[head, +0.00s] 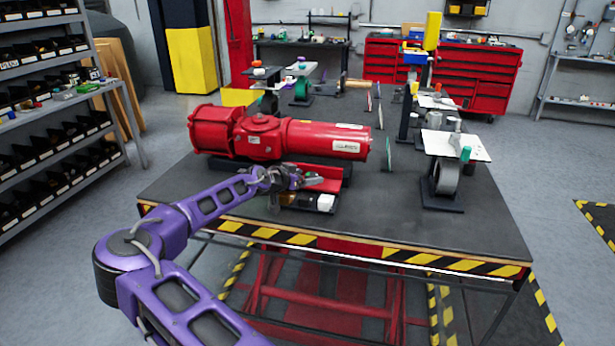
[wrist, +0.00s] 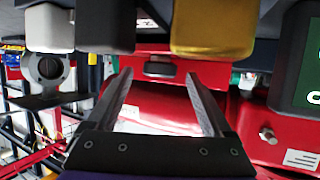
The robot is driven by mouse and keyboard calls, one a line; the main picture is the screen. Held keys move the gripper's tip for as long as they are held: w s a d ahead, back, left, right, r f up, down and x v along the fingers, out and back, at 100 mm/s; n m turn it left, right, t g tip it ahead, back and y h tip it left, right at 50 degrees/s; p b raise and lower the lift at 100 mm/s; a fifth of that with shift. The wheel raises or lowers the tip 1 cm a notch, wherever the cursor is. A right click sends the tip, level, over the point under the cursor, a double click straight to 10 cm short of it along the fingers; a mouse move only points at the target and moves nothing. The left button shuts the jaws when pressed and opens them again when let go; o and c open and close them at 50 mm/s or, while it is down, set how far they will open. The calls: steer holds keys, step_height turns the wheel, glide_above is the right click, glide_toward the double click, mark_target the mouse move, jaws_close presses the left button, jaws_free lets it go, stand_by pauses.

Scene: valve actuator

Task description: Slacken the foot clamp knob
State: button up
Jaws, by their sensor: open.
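The red valve actuator (head: 290,138) lies lengthwise on the dark work table. My gripper (head: 308,181) is at its near side, low by the red tray-like part (head: 328,185).
A white block (wrist: 50,28), a black block (wrist: 105,25) and a yellow block (wrist: 213,28) are close to the fingers. A grey ring-shaped part (wrist: 47,68) is at left. A wheeled stand (head: 446,180) is at right on the table. The front right tabletop is clear.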

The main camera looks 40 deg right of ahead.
steer(key=shift+w+d+f, duration=0.1)
steer(key=shift+d+f, duration=0.05)
steer(key=shift+d, duration=0.2)
jaws_close()
